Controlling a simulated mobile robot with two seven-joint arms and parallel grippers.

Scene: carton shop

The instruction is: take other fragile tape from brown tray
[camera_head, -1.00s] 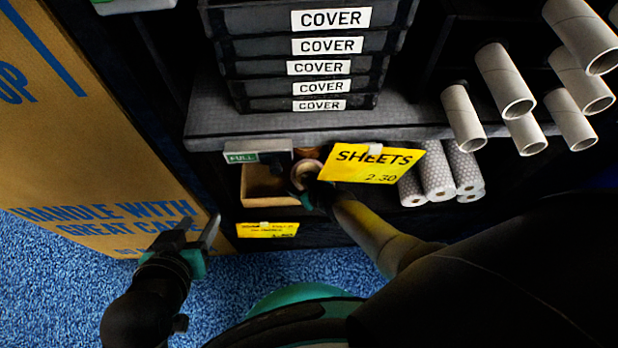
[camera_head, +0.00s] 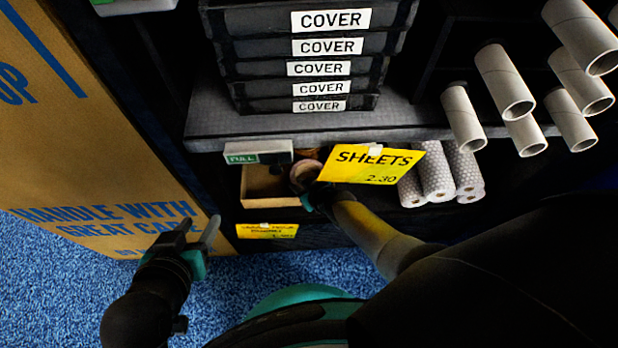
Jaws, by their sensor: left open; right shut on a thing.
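The brown tray (camera_head: 270,202) sits on the lower shelf, under the overhang of the shelf above. A roll of tape (camera_head: 304,174) shows at the tray's right side, with a brownish edge of another thing just behind it. My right gripper (camera_head: 310,190) is shut on this tape; its fingertips are partly hidden by the yellow sheets card. I cannot read any print on the tape. My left gripper (camera_head: 196,232) is open and empty, in front of the large carton at the lower left.
A yellow "SHEETS 2.30" card (camera_head: 372,164) hangs over the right gripper. Patterned rolls (camera_head: 437,178) lie to the right. Black "COVER" trays (camera_head: 318,70) are stacked on the upper shelf (camera_head: 225,122). Cardboard tubes (camera_head: 504,82) jut out at upper right. A large carton (camera_head: 90,140) stands left.

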